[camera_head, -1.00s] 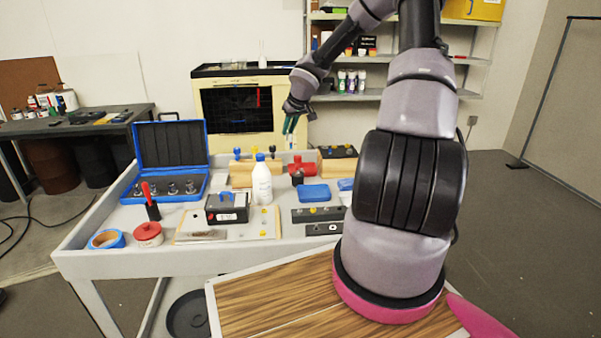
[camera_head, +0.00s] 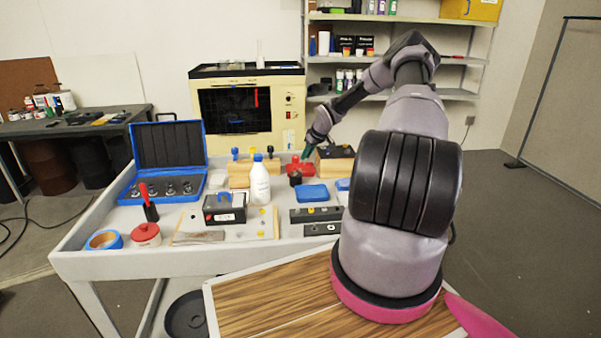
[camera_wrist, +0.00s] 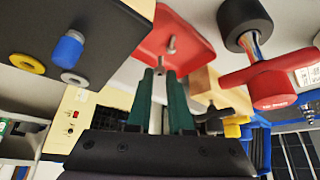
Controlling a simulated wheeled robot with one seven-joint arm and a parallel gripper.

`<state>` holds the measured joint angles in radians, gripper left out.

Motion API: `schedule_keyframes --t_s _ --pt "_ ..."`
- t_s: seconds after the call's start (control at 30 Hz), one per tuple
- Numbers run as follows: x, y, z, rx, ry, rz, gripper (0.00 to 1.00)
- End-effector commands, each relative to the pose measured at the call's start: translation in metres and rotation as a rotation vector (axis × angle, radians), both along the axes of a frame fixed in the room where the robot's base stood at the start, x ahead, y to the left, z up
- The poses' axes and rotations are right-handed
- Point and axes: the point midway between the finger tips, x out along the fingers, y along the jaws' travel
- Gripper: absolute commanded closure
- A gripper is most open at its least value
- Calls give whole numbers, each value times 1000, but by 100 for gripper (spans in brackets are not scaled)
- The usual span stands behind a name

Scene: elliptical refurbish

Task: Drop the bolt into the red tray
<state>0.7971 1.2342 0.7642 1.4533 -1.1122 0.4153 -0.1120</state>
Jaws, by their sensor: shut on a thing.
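The red tray (camera_wrist: 190,25) shows at the top middle of the wrist view, just beyond my fingertips. In the head view I cannot clearly separate it from other red parts behind the bottle. My gripper (camera_wrist: 160,72) has green fingers, close together and shut on a small silver bolt (camera_wrist: 161,62) at the tips. Another small silver piece (camera_wrist: 172,44) shows against the tray; I cannot tell whether it lies in it. In the head view my gripper (camera_head: 307,154) is low over the back of the cart; the bolt is too small to see there.
A red fitting with a black cylinder (camera_head: 295,178) stands close to my gripper. A black block with knobs (camera_wrist: 60,35) and wooden blocks (camera_head: 338,167) are beside it. A white bottle (camera_head: 260,183) and open blue case (camera_head: 165,190) stand further left.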

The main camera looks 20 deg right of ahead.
Motion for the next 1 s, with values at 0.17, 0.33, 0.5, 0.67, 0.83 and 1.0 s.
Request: schedule_keyframes --t_s 0.17,0.33,0.5,0.67,0.83,1.0 --pt "0 1 -18 1 -1 0 100" --pt "0 1 -26 0 -1 1 100" --pt "0 1 -27 0 -1 1 100" --pt "0 1 -27 0 -1 1 62" --pt "0 1 -27 0 -1 1 46" --pt "0 0 -27 0 -1 1 46"
